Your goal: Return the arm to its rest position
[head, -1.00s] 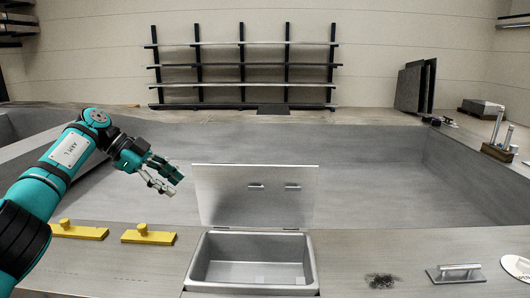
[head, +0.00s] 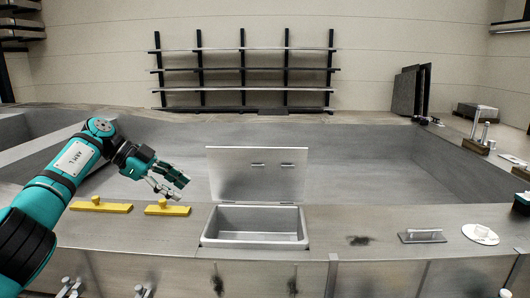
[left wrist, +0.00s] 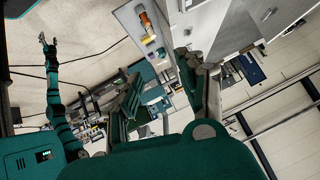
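My left arm comes in from the left in the head view, bent at the elbow, its forearm reaching over the far side of the counter. My left gripper (head: 168,187) hangs above the grey basin, up and behind the yellow handled bars. Its fingers are apart with nothing between them. The left wrist view shows its fingers (left wrist: 165,100) spread and empty. My right arm stretches along the left of the left wrist view, with the small right gripper (left wrist: 48,42) at its end; its fingers look parted and empty. In the head view a teal part shows at the right edge.
Two yellow bars (head: 101,207) (head: 167,209) lie on the counter (head: 330,220) below the left gripper. An open-lidded metal bin (head: 255,240) is set in the counter, its lid (head: 257,180) upright. A handled metal plate (head: 422,236) and white disc (head: 480,234) lie right. A shelf rack (head: 243,70) stands behind.

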